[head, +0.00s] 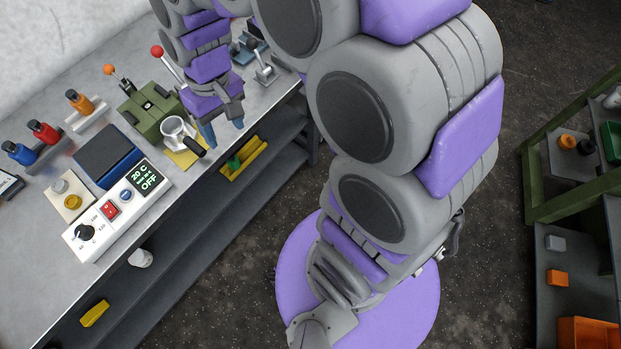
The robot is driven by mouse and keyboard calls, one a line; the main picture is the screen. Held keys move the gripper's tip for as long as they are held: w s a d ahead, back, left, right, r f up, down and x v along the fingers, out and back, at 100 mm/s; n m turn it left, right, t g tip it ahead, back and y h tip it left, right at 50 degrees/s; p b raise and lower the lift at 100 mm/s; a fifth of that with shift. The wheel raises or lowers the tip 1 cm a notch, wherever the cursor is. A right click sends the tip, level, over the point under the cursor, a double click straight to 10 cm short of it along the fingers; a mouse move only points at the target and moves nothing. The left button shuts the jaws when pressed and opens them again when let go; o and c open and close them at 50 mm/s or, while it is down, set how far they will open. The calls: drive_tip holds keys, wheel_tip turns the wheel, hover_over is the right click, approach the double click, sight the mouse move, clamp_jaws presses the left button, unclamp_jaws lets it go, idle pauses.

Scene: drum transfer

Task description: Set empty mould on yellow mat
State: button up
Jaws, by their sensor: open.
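The mould looks like a white cup (173,129) with a black handle (194,147) that points to the lower right. It appears to stand upright on the yellow mat (184,160), near the front edge of the bench. Only part of the mat shows around it. The inside of the cup looks pale, with no contents I can make out. My gripper (224,132) has blue fingertips, is open and empty, and hangs just right of the handle. It looks apart from the handle, though the height gap is hard to tell.
A green lever press (151,112) stands behind the cup. A white control box (117,209) reading 20 C and OFF and a blue-framed dark plate (107,155) are to the left. Several coloured bottles stand at the back. A lower shelf holds a yellow bin (243,160).

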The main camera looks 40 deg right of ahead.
drive_tip(key=s+d+m, duration=0.1)
drive_tip(key=s+d, duration=0.2)
drive_tip(key=s, duration=0.7)
drive_tip(key=s+d+r+m+h, duration=0.1)
drive_tip(key=s+d, duration=0.2)
drive_tip(key=s, duration=0.7)
drive_tip(key=shift+s+d+r+m+g, duration=0.2)
drive_tip(key=shift+m+g, duration=0.1)
